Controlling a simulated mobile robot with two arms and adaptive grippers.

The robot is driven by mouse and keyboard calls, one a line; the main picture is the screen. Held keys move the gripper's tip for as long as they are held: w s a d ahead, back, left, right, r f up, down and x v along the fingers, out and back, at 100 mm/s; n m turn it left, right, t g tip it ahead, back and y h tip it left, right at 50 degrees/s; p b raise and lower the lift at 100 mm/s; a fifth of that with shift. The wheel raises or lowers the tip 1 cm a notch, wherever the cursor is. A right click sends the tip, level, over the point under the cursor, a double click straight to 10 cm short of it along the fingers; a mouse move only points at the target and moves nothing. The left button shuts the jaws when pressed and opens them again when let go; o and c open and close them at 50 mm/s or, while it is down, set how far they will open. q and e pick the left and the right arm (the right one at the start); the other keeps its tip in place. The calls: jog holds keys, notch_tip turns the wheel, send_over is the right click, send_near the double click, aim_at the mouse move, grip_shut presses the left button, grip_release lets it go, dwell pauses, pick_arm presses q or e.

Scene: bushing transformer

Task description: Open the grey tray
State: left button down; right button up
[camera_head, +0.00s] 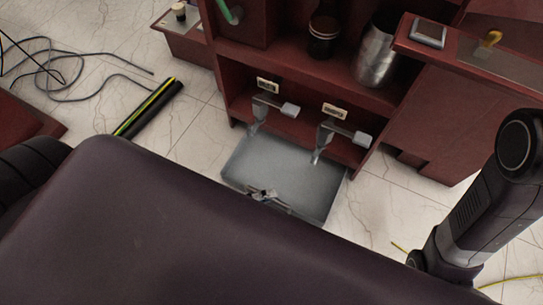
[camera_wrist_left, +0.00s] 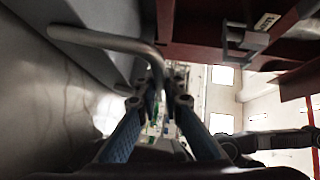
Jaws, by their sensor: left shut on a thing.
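The grey tray (camera_head: 300,178) shows as a flat grey surface low at the foot of the dark red cabinet, sticking out from it over the floor. My left gripper (camera_head: 263,194) is at the tray's near edge. In the left wrist view, a bent grey metal handle (camera_wrist_left: 105,40) runs in beside a grey panel, and the tips of my left gripper (camera_wrist_left: 163,82) are closed around its end. My dark body hides part of the near side in the head view. The right gripper is not in view.
The dark red cabinet (camera_head: 300,75) holds a dark jar (camera_head: 322,36) and a metal canister (camera_head: 377,58). Two grey spouted fittings (camera_head: 330,140) hang over the tray. A black and yellow tube (camera_head: 148,108) and loose cables (camera_head: 60,75) lie on the floor at left.

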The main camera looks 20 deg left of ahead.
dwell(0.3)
pick_arm(q)
jog(key=c, duration=2.1)
grip_release()
jog(key=v, duration=1.2)
